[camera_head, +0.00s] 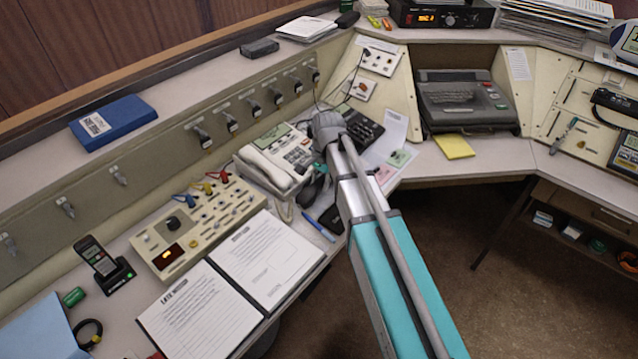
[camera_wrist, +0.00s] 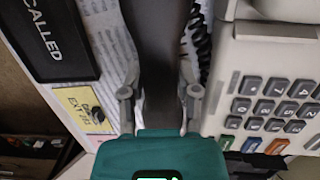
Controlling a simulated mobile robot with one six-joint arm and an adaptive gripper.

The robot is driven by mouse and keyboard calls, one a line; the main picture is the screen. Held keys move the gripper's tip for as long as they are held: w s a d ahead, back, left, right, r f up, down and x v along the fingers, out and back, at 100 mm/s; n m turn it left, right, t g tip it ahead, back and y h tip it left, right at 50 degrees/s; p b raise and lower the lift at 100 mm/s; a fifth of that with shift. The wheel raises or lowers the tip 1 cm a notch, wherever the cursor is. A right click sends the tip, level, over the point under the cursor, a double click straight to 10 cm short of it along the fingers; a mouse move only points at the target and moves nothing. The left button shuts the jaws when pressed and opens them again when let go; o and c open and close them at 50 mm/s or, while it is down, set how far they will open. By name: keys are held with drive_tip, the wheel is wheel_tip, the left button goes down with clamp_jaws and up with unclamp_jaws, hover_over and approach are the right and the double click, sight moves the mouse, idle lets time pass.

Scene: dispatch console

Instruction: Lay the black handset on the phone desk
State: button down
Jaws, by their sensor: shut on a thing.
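My gripper (camera_wrist: 160,98) is shut on a long dark thing, which looks like the black handset (camera_wrist: 157,45). It runs from between the fingers up past the top edge of the wrist view, so its far end is hidden. In the head view my arm hides most of the gripper. A dark shape (camera_head: 312,190) shows just below the wrist; I cannot tell if it is the handset. The light desk top (camera_head: 424,168) lies around and beneath. The white desk phone (camera_head: 262,170) is left of my wrist, and its keypad (camera_wrist: 275,105) is right of the gripper in the wrist view.
A coiled black cord (camera_wrist: 203,48) lies by the white phone. A black-framed board (camera_wrist: 50,38) and yellow note (camera_wrist: 88,108) are at left in the wrist view. A dark keypad unit (camera_head: 364,130), blue pen (camera_head: 318,227) and open logbook (camera_head: 265,258) surround my arm. Right of it, some desk is bare.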

drive_tip(key=shift+f, duration=0.15)
drive_tip(key=shift+c, duration=1.7)
unclamp_jaws()
wheel_tip(320, 180, up, 12)
drive_tip(key=w+d+p, duration=0.1)
drive_tip(key=p, duration=1.1)
drive_tip(key=shift+w, duration=0.25)
drive_tip(key=shift+d, duration=0.1)
drive_tip(key=s+d+n+t+h, duration=0.1)
drive_tip(key=s+d+n, duration=0.6)
drive_tip(key=s+d, duration=0.8)
drive_tip(key=d, duration=0.2)
drive_tip(key=shift+d+n, duration=0.3)
drive_tip(key=shift+d, duration=0.05)
